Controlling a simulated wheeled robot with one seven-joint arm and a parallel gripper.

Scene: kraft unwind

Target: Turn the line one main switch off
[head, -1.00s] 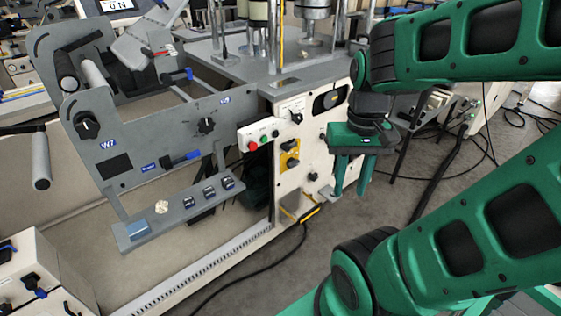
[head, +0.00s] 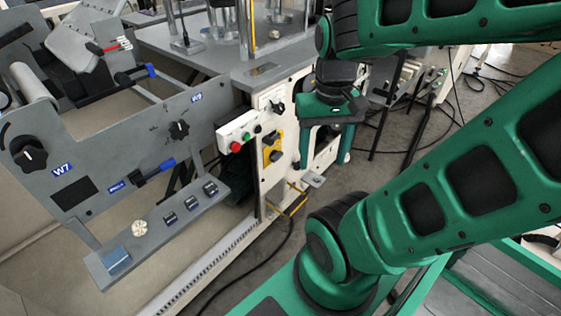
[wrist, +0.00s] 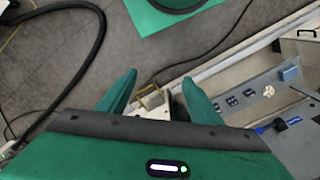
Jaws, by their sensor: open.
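A yellow plate with a black rotary switch (head: 273,148) sits on the front of the cream cabinet (head: 266,188); it looks like the main switch, but I can read no label. Its handle appears tilted; I cannot tell its exact setting. My gripper (head: 325,158) hangs fingers down to the right of the switch in the head view, apart from it and partly over the cabinet's right side. In the wrist view my gripper (wrist: 157,83) is open and empty. The switch cannot be made out there.
A white box with a red button (head: 235,147) is left of the yellow plate, and a black knob (head: 277,106) is above it. The grey W7 panel (head: 100,160) stands at left. A yellow bar (head: 291,207) juts out low. A cable (head: 245,270) crosses the floor.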

